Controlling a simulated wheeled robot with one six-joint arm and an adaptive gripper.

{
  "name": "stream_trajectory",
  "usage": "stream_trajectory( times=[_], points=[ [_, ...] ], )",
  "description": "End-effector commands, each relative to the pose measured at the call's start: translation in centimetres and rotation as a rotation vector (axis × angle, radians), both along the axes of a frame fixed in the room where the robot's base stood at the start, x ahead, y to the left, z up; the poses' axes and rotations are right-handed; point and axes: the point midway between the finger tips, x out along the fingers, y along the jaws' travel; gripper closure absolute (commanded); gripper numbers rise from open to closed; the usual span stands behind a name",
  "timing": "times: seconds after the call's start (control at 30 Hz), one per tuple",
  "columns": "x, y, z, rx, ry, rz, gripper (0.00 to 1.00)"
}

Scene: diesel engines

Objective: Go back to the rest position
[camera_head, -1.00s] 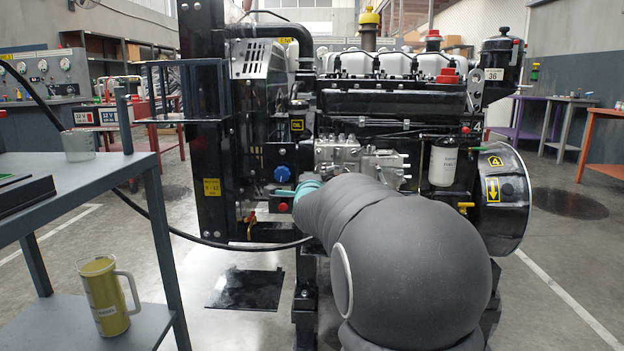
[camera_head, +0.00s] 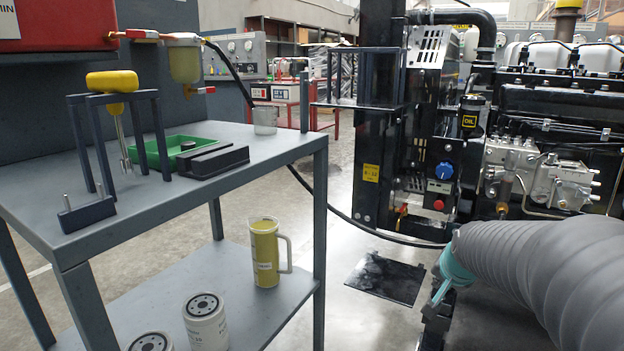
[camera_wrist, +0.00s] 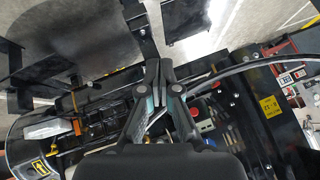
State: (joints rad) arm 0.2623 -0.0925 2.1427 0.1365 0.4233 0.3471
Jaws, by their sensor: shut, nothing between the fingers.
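In the wrist view my gripper (camera_wrist: 158,68) is shut, its dark fingers together and empty. The black engine frame, hoses and floor lie behind it. In the head view my grey-sleeved arm reaches in from the right, in front of the engine (camera_head: 545,150). Only a teal part of its end shows near the engine's lower edge, and the fingers are not clear there.
A grey workbench (camera_head: 250,150) stands at left, with a yellow-handled tool (camera_head: 112,82) on a rack and a green tray (camera_head: 172,150). A yellow jug (camera_head: 265,252) and white filters (camera_head: 206,322) stand on its lower shelf. A black hose (camera_head: 330,208) runs to the engine.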

Motion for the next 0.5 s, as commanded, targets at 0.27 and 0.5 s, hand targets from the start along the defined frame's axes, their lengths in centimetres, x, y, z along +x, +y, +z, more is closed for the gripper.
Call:
stream_trajectory(
  times=[0.27,0.5],
  points=[
    [-14.3,6.7,1.8,-0.151,0.285,0.400,1.00],
    [-22.6,9.6,4.3,-0.225,0.337,0.561,1.00]
  ],
)
